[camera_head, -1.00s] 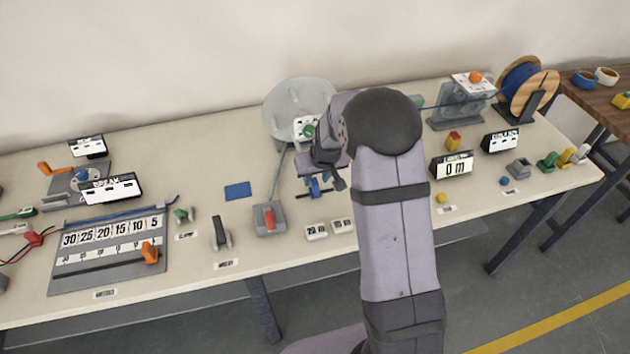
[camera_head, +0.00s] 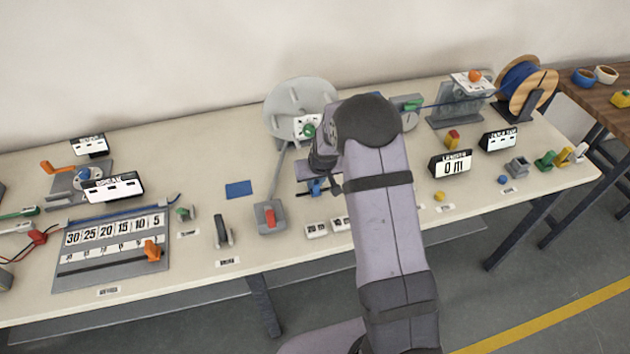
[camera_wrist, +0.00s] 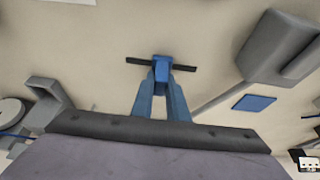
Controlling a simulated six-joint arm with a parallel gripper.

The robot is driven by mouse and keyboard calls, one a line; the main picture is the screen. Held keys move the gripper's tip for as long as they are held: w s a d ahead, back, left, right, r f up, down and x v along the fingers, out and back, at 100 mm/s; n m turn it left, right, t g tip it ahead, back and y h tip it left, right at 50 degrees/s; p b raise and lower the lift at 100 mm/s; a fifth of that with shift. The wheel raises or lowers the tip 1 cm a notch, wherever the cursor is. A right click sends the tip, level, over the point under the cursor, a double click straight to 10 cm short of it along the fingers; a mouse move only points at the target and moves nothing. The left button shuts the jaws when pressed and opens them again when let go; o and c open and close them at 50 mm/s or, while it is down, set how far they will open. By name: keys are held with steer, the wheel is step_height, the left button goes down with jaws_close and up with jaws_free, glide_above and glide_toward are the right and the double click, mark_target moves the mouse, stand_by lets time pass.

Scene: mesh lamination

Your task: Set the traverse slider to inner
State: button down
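The traverse slider appears to be the small blue block (camera_wrist: 162,66) on a short dark bar (camera_wrist: 184,68) in the wrist view. In the head view the blue part (camera_head: 316,187) shows just below my wrist, partly hidden by it. My gripper (camera_wrist: 162,82) has two blue fingers that point down at the block, one on each side of it. The fingertips are close to the block; whether they press on it I cannot tell. No inner mark is legible.
A grey disc (camera_head: 300,108) stands behind my wrist. A grey lever box with a red switch (camera_head: 270,218) is to the left, beside a blue card (camera_head: 238,189). White number tiles (camera_head: 317,229) lie in front. A length display (camera_head: 452,164) stands to the right.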

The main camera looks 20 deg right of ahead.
mark_target(296, 190)
steer(key=shift+a, duration=2.7)
steer(key=c, duration=1.7)
jaws_free()
steer(key=shift+a, duration=0.15)
steer(key=shift+r, duration=0.1)
steer(key=shift+b+v, duration=1.25)
steer(key=shift+v, duration=2.35)
steer(key=shift+s, duration=0.15)
